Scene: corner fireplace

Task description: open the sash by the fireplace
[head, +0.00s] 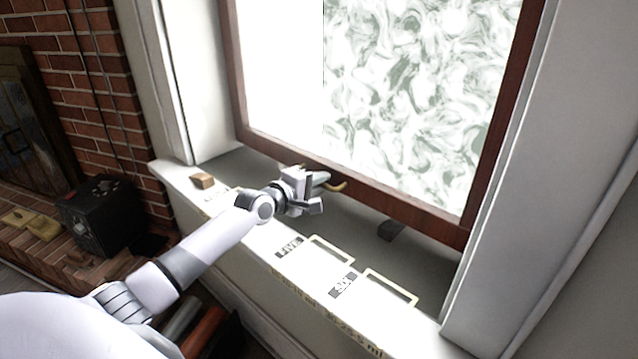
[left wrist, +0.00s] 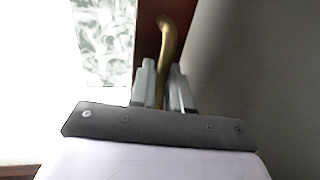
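The sash has a dark red-brown wooden frame (head: 425,212) around a pane that is white on the left and green-white swirled on the right. Its frame shows in the left wrist view (left wrist: 149,25). A curved brass handle (head: 341,187) projects from the bottom rail; it shows larger in the left wrist view (left wrist: 166,40). My left gripper (head: 325,190) is at the handle. In the left wrist view its two fingers (left wrist: 162,78) lie close on either side of the brass and seem shut on it; the contact itself is hard to see. My right gripper is not in view.
The pale sill (head: 255,237) below the sash bears dark labels and pale outlined boxes. A small wooden block (head: 202,181) sits at its left end. A dark block (head: 390,231) lies under the rail. A black box (head: 100,215) stands left, by the brick fireplace (head: 100,75).

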